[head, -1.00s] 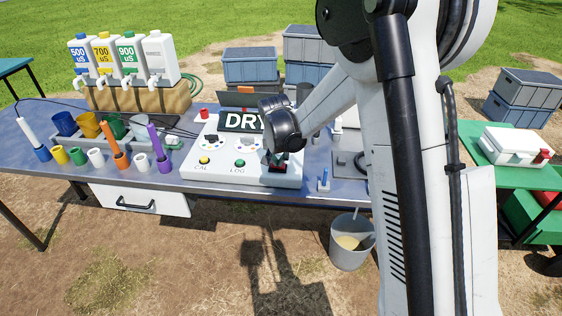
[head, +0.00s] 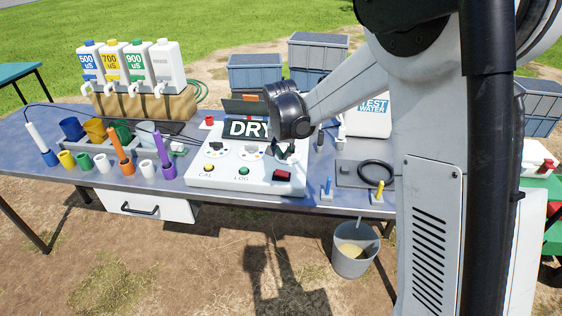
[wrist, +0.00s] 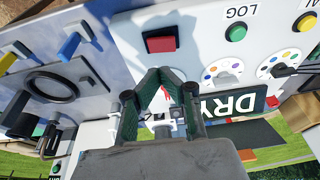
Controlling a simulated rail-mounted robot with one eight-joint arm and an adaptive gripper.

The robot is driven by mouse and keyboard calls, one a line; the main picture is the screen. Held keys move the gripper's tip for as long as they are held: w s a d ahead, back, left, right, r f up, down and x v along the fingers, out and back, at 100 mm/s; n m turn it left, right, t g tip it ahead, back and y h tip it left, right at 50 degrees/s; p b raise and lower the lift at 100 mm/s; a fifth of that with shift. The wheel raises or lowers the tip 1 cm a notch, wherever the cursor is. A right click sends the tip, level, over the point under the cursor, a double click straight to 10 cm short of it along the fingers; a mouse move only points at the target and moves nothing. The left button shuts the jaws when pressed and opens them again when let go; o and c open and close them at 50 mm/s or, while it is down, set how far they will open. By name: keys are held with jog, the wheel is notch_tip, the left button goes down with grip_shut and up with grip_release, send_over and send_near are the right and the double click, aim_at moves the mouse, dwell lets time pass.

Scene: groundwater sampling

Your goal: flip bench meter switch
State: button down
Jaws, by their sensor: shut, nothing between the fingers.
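The bench meter (head: 222,181) is a white sloped panel on the table with a display reading DRY (head: 245,129), a yellow CAL button and a green LOG button. Its red rocker switch (head: 282,176) is at the front right corner, in plain view; it also shows in the wrist view (wrist: 161,40) in a dark frame. I cannot tell which way the rocker is tilted. My gripper (head: 284,158) is shut and empty over the panel, behind the switch. In the wrist view its green-padded fingertips (wrist: 166,72) meet near the switch, apart from it in the picture.
A grey plate with a black ring (head: 376,172) and blue and yellow levers lies right of the meter. Colored cups and probes (head: 117,146) stand left. Labelled bottles (head: 130,65) are behind. A bucket (head: 352,250) stands below the table edge.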

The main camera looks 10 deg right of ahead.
jog(key=v, duration=0.6)
jog(key=shift+s+d+r, duration=0.2)
jog(key=shift+s+d, duration=0.15)
jog(key=shift+d, duration=0.3)
jog(key=s+d+r+n+t+b, duration=0.15)
jog(key=s+r, duration=0.25)
jog(key=s, duration=0.5)
jog(key=s+d+r+n+t+b, duration=0.1)
jog(key=s+d+r, duration=0.15)
jog(key=s, duration=0.55)
jog(key=s+f+n+t+y+b, duration=0.1)
jog(key=s+f, duration=0.2)
jog(key=s, duration=1.2)
jog(key=shift+t, duration=0.35)
jog(key=shift+d+f+n, duration=0.1)
jog(key=shift+f+n, duration=0.05)
jog(key=shift+n, duration=0.1)
